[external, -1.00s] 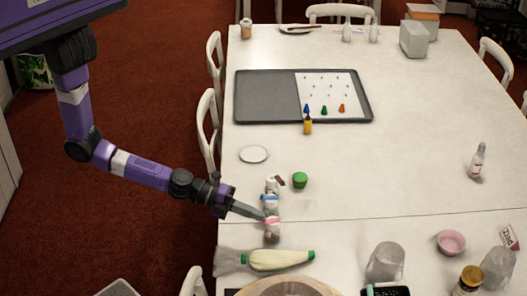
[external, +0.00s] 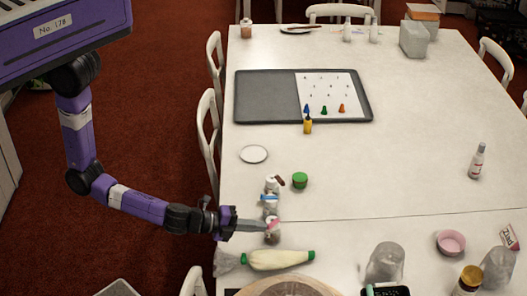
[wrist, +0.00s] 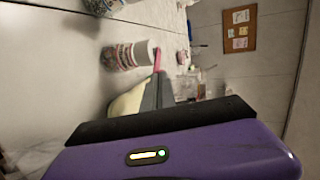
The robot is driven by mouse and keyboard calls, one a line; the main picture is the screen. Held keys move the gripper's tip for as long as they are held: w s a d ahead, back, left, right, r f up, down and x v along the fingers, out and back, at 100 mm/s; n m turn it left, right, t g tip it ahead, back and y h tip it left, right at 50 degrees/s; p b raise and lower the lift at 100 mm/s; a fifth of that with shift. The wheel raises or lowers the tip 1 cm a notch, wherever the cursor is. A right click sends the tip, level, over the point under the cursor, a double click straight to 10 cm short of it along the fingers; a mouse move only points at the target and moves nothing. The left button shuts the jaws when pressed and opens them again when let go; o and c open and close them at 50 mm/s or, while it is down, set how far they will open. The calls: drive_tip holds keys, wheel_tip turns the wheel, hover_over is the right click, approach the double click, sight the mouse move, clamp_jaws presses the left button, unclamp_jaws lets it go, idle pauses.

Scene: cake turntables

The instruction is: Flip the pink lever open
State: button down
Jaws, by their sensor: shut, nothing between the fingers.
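A small jar (external: 272,238) with a pink lever (external: 273,224) on its top stands nearest the front in a short row at the table's left side. In the wrist view the jar (wrist: 124,56) has a white top, and the pink lever (wrist: 157,59) sticks out beside that top. My gripper (external: 265,226) is shut and empty, with its tips right at the pink lever. In the wrist view the fingertips (wrist: 160,77) come up close under the lever; whether they touch it I cannot tell.
Jars with a blue lever (external: 269,198) and a brown-red lever (external: 279,178) stand just behind. A green pot (external: 300,180) is to their right. The table's middle is clear.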

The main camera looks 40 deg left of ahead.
drive_tip(key=d+n+t+y+b, duration=0.1)
drive_tip(key=n+y+b, duration=0.1)
drive_tip(key=d+n+t+y+b, duration=0.1)
drive_tip(key=d+n+y+b, duration=0.1)
drive_tip(key=shift+d+f+y+b, duration=0.1)
drive_tip(key=shift+d+y+b, duration=0.05)
drive_tip(key=shift+y+b, duration=0.2)
drive_tip(key=shift+w+d, duration=0.1)
drive_tip(key=shift+d, duration=0.2)
drive_tip(key=shift+w, duration=0.1)
drive_tip(key=shift+w+a, duration=0.35)
drive_tip(key=shift+w, duration=0.25)
